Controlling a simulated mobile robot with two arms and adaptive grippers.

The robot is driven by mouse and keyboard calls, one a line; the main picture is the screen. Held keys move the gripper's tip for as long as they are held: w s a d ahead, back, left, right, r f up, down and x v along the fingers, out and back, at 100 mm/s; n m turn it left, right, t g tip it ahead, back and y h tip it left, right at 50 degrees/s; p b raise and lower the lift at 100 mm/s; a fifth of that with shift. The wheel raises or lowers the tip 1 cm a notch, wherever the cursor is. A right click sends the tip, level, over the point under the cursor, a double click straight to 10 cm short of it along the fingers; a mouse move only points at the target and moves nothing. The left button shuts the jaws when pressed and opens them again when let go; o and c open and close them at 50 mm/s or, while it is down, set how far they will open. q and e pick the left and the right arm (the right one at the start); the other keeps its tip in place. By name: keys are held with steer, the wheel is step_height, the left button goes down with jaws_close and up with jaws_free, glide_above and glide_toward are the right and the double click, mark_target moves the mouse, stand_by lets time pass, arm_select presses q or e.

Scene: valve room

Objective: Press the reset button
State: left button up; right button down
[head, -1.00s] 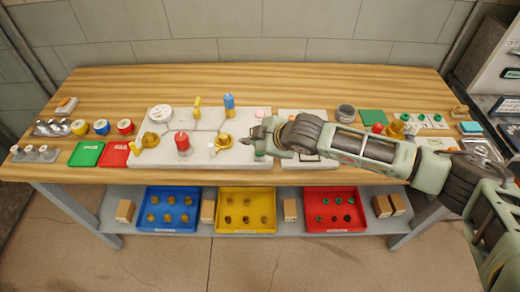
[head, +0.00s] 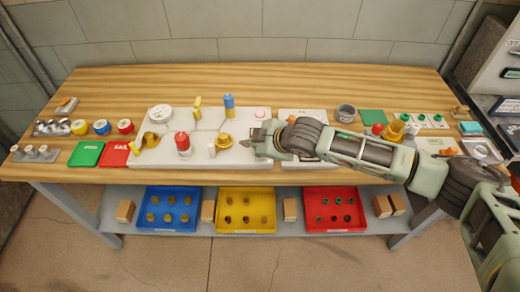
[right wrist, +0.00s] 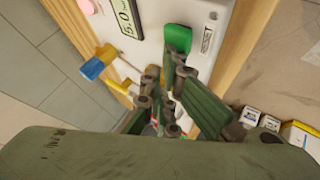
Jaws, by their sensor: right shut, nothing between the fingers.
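A small pink button (head: 260,114) sits on the white valve panel (head: 150,156), toward its back right. It also shows at the top edge of the right wrist view (right wrist: 88,6), beside a display reading 5.0 (right wrist: 128,17). My right gripper (head: 267,137) is shut and empty, over the panel's right end, in front of the pink button and apart from it in the picture. In the right wrist view, its fingers (right wrist: 166,88) show before the panel near a bright green piece (right wrist: 178,38). A small label (right wrist: 208,40) is hard to read. My left gripper is out of view.
A red knob (head: 182,142), a yellow handle (head: 197,107) and a blue handle (head: 229,104) rise from the panel. Bare wood runs along the back of the table (head: 300,82).

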steer(key=shift+f, duration=0.5)
stand_by(0.6)
steer(key=shift+r+p, duration=0.9)
steer(key=shift+r, duration=0.05)
step_height(320, 180, up, 5)
steer(key=p, duration=0.5)
stand_by(0.5)
